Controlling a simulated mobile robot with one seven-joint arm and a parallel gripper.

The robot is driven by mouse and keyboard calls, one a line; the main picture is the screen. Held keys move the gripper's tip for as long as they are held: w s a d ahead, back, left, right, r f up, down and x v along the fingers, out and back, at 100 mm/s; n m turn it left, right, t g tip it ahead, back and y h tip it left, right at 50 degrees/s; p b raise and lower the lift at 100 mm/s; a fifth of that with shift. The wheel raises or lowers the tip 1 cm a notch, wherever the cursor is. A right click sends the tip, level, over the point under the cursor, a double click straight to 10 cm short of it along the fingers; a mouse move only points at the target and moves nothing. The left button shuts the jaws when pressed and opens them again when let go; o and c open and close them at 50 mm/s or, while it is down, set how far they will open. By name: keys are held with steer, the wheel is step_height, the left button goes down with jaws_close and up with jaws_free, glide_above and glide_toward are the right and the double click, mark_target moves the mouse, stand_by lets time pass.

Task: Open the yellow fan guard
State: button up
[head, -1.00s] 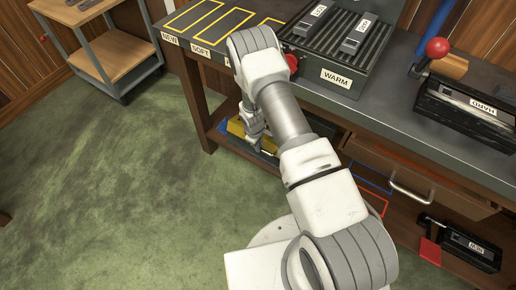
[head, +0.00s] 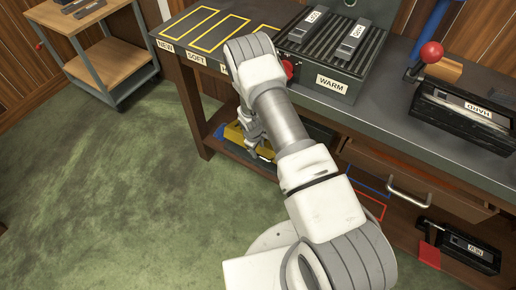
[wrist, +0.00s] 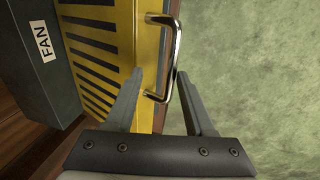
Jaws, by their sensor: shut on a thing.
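The yellow fan guard (wrist: 147,40) is a slatted panel with a shiny metal bar handle (wrist: 178,60). It fills the upper left middle of the wrist view, against a dark grey box marked FAN (wrist: 35,75). My gripper (wrist: 160,72) has one finger on each side of the handle and is shut on it, near the handle's lower end. In the head view my gripper (head: 256,150) is low under the workbench, beside the yellow guard (head: 233,133). My arm hides much of the guard there.
The workbench (head: 290,98) overhangs the fan. A ribbed WARM unit (head: 345,50) with a red knob (head: 288,69) and a HARD press (head: 465,105) stand on it. Green floor (head: 120,190) is open at left, with a cart (head: 110,60) beyond.

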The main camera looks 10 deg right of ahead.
steer(key=shift+r, duration=0.1)
step_height(320, 180, up, 17)
steer(key=s+a+p, duration=0.2)
steer(key=p, duration=0.3)
steer(key=shift+s+a, duration=0.2)
steer(key=shift+a, duration=0.05)
